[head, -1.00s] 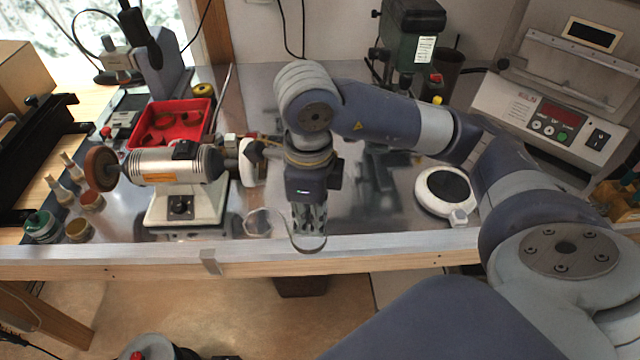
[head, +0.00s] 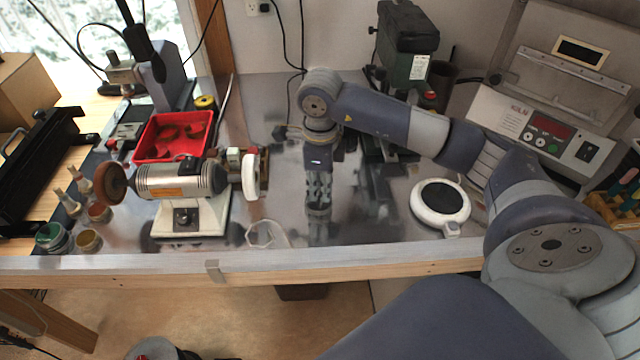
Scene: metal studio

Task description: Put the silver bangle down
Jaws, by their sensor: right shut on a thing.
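My right gripper (head: 318,203) points down over the middle of the metal bench top (head: 365,228), well back from the front edge. It is shut on the silver bangle, which hung below the fingertips a second ago. The bangle is now hard to make out against the shiny metal and the reflection under the fingers. I cannot tell whether it touches the bench top. My left gripper is not in view.
A polishing motor (head: 180,180) stands left of the gripper, with a red tray (head: 173,150) behind it. A round white device (head: 440,204) sits to the right. A green drill press (head: 408,45) stands behind. Bare bench lies between the gripper and the white device.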

